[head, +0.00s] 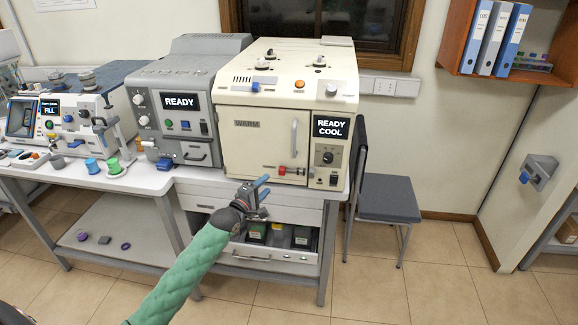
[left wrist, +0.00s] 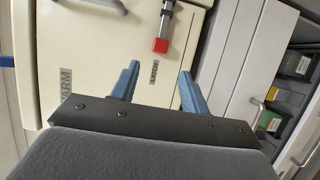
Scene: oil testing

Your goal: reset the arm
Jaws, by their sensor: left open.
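My left gripper (head: 262,187) is open and empty at the end of the green-sleeved arm. In the head view it hangs in front of the bench edge, below the cream oven. Its two blue fingers (left wrist: 160,88) stand apart in the left wrist view, with nothing between them. Behind them is the front of the cream oven (head: 262,135), with its red-tipped latch (head: 290,171) near the lower edge; the red tip also shows in the left wrist view (left wrist: 161,45). My right gripper is in neither view.
A grey machine (head: 180,105) reading READY stands left of the oven. A drawer with green-topped containers (head: 278,236) is open below the bench. A chair (head: 388,200) stands to the right, and the floor (head: 440,285) in front of it is clear.

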